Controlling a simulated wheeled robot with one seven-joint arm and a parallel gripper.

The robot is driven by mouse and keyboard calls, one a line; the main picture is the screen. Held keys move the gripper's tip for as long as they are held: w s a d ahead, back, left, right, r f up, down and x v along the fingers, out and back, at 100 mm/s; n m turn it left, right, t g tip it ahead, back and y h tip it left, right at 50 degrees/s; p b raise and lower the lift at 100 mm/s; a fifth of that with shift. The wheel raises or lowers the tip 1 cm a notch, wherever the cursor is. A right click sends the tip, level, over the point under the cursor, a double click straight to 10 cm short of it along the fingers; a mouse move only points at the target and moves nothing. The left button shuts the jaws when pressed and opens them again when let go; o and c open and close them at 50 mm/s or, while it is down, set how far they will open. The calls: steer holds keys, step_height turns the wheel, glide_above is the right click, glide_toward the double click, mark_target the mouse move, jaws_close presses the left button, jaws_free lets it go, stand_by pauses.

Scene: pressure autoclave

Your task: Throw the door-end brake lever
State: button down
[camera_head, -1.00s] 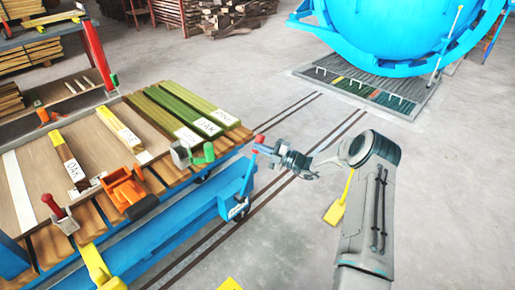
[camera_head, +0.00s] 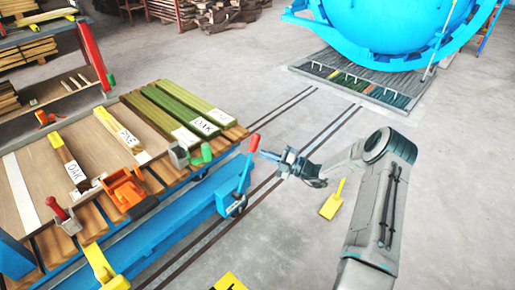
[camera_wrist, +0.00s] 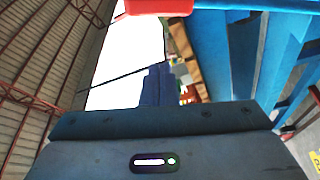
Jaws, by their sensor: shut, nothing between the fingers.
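The door-end brake lever is a blue bar (camera_head: 244,178) with a red grip (camera_head: 254,142) on the end of the blue cart. It leans up and to the right from its bracket (camera_head: 236,206). My gripper (camera_head: 266,155) is just right of the lever, slightly below the top of the red grip. Its fingers are shut and empty, pointing left. I cannot tell from the head view whether they touch the lever. In the wrist view my fingers (camera_wrist: 158,86) show dark blue in the middle, and a red piece, probably the grip (camera_wrist: 160,6), crosses the top edge.
The blue cart (camera_head: 190,225) carries slatted timber with labelled boards (camera_head: 165,118) and orange clamps (camera_head: 124,189). Floor rails run toward the blue autoclave (camera_head: 390,25) and its grating (camera_head: 385,85). A yellow paddle (camera_head: 332,202) lies on the floor. The floor right of the cart is mostly clear.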

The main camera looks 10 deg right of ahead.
steer(key=shift+v, duration=1.5)
steer(key=shift+s+a, duration=0.1)
